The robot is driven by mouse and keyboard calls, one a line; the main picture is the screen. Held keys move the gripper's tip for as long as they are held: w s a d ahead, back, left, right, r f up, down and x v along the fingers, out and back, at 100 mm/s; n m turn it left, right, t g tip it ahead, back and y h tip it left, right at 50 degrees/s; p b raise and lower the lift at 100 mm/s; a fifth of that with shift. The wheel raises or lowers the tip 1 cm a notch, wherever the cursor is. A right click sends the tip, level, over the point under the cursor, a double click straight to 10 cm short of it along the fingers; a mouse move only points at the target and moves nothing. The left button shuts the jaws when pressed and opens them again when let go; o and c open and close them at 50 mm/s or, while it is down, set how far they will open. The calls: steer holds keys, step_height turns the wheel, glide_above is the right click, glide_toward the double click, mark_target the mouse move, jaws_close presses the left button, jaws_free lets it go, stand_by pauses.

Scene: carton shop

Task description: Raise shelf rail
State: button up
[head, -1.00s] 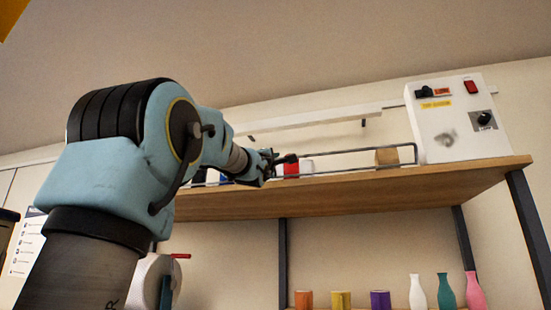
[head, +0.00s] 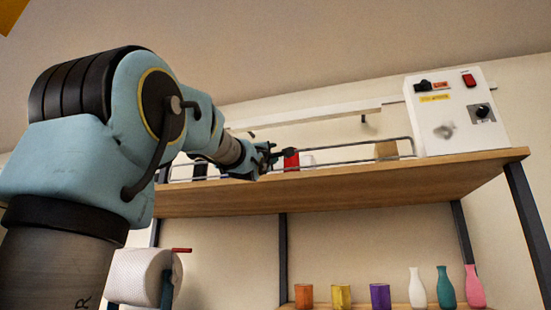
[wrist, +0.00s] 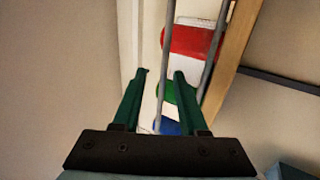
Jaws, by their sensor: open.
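The shelf rail is a dark grey wire rail (head: 350,144) with an upper and a lower bar along the front of the wooden top shelf. It is down by the shelf board. My gripper (head: 277,155) is at the rail's left part in the head view, at about the upper bar's height. In the wrist view my gripper (wrist: 161,72) is open, its two green fingers apart. One rail bar (wrist: 168,40) runs between the fingertips in the picture; the other bar passes right of them. I cannot tell whether the fingers touch the rail.
Behind the rail are red, green and blue items (wrist: 193,42) on the shelf. A white control box (head: 455,110) with switches stands at the shelf's right end. Cups and bottles (head: 416,288) stand below. A paper roll (head: 140,276) hangs at lower left.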

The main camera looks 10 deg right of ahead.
steer(key=b+v, duration=0.2)
steer(key=v, duration=0.5)
steer(key=shift+b, duration=0.3)
steer(key=shift+f, duration=0.1)
